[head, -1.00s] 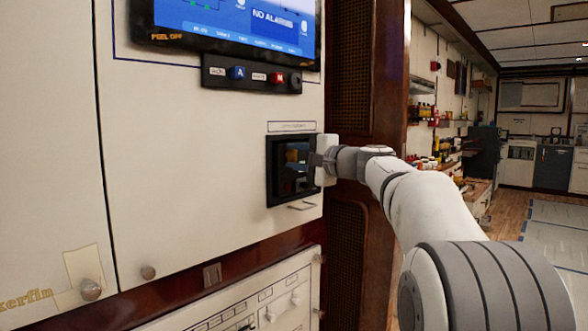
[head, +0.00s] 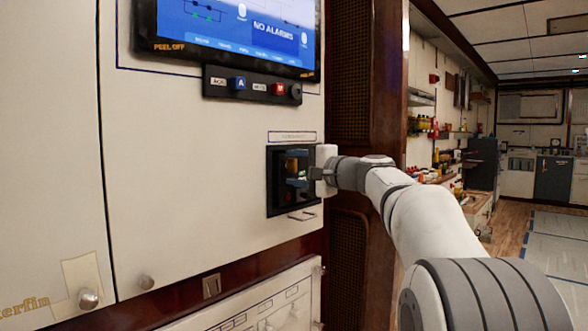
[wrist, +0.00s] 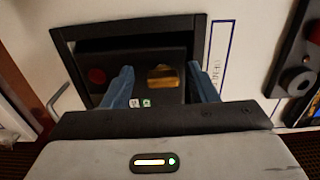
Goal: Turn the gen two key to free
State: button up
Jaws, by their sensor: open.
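A black framed recess (head: 271,190) is set in the white cabinet front below the screen. In the wrist view its dark inner panel (wrist: 110,58) carries a brass-coloured tab (wrist: 163,77), which looks like the key, and a red round button (wrist: 97,75). Two small labels (wrist: 140,103), one white and one green, sit below the tab. I cannot read the key's position or which generator it serves. My gripper (head: 309,174) is at the recess opening. In the wrist view its blue fingers (wrist: 161,67) are open, one on each side of the tab, with no contact visible.
A screen (head: 240,28) reading "NO ALARMS" and a strip of knobs (head: 252,87) are above the recess. A small metal handle (head: 302,215) juts out below it. A dark wood post (head: 365,110) stands right of the cabinet. Open floor (head: 560,245) lies far right.

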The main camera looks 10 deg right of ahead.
jog(key=shift+r, duration=0.1)
jog(key=shift+s+d, duration=0.1)
jog(key=shift+s, duration=0.05)
jog(key=v, duration=0.7)
jog(key=shift+s+p, duration=0.15)
jog(key=shift+p, duration=0.15)
jog(key=shift+d, duration=0.1)
